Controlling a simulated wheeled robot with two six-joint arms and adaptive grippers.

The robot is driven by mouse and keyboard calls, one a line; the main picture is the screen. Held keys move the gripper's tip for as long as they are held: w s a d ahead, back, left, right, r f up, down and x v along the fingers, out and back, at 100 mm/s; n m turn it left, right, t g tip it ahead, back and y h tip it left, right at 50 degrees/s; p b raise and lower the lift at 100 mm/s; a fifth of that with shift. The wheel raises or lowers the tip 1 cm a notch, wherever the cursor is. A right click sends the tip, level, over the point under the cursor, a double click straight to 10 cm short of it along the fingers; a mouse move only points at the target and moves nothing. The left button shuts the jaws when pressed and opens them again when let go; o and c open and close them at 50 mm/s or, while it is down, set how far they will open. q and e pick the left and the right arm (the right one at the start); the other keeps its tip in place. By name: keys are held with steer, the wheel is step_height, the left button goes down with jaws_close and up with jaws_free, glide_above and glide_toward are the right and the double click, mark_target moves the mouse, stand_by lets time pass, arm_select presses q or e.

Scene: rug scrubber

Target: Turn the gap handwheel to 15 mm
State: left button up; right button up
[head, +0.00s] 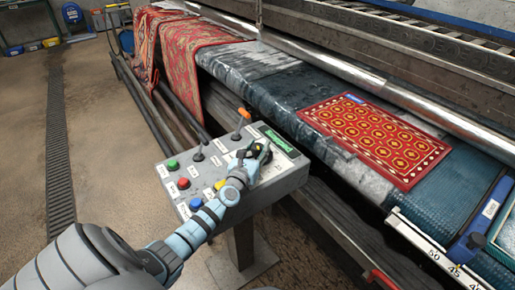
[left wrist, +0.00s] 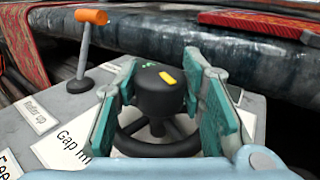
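The gap handwheel is a black ring with a round black hub (left wrist: 160,92) carrying a yellow mark on top. In the head view it sits on the grey control box (head: 285,182), largely hidden by my left gripper (head: 252,156). In the left wrist view the fingers of my left gripper (left wrist: 160,72) stand on both sides of the hub, very close to it. I cannot tell whether both pads touch. A label starting "Gap" (left wrist: 72,143) lies beside the wheel. No gap value in mm is readable. My right gripper is not in view.
The box also bears an orange-tipped lever (head: 241,121), a black lever (head: 199,148) and several coloured buttons, including a red one (head: 183,183). Behind it a patterned rug (head: 375,137) lies on the wet machine bed. A numbered scale (head: 437,250) is at lower right.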

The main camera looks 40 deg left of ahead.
arm_select(q)
steer(key=c, duration=0.6)
steer(key=shift+o, duration=0.2)
